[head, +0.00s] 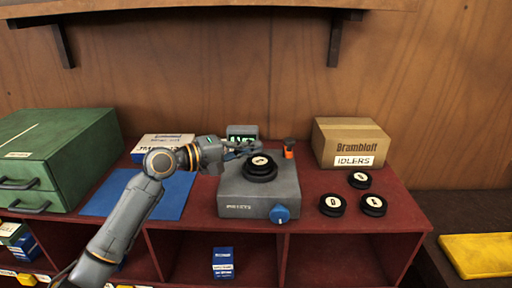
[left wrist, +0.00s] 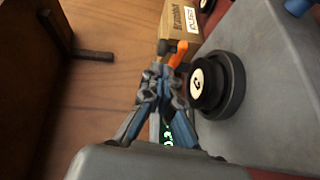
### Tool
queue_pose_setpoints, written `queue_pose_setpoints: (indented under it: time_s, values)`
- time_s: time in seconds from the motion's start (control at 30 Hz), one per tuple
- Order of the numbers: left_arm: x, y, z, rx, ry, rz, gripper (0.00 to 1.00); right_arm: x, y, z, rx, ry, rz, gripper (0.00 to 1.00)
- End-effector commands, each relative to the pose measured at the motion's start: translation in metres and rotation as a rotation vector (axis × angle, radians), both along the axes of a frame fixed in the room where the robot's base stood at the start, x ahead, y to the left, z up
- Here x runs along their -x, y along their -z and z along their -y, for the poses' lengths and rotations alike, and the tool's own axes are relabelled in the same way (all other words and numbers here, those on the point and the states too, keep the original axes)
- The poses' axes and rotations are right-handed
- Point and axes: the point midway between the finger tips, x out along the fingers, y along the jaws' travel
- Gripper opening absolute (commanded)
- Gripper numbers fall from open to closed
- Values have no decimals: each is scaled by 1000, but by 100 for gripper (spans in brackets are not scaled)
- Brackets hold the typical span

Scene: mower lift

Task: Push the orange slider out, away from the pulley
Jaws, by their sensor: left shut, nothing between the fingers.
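The orange slider (head: 289,153) stands at the back right of a grey machine (head: 240,192), just behind and right of the black pulley (head: 260,170). My left gripper (head: 258,148) is shut and empty, reaching over the back of the machine behind the pulley. In the left wrist view, the gripper's fingertips (left wrist: 166,50) are close to the orange slider (left wrist: 178,52); I cannot tell whether they touch. The pulley (left wrist: 215,84) lies beside the fingers. My right gripper is not in view.
Several black discs, one here (head: 332,204), lie right, before a cardboard box (head: 350,143). A green drawer cabinet (head: 60,150) and blue mat (head: 115,195) are left. A shelf (head: 200,8) hangs above.

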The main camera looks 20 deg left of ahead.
Motion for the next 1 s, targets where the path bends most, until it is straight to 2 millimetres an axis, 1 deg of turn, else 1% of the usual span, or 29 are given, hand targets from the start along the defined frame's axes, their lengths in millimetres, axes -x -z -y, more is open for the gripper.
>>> queue_pose_setpoints:
  time_s: [0.03,0.23,0.3,0.4,0.5,0.6,0.67,0.77,1.0]
  values:
    - [8,4,-3,-3,0,0,0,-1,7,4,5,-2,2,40]
    - [40,1,-15,-6,0,0,0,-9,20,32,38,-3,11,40]
    - [49,-2,-19,-3,-1,0,0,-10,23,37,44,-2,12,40]
    - [57,-4,-22,-1,0,-1,0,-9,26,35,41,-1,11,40]
    - [61,-6,-23,-1,0,-1,0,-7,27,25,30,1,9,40]
    - [62,-7,-23,1,1,-1,0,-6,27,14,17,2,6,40]
    - [62,-7,-23,1,1,-1,0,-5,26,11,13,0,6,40]
    - [61,-7,-23,1,1,-1,0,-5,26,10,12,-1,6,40]
    - [61,-7,-23,1,0,-1,0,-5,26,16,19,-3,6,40]
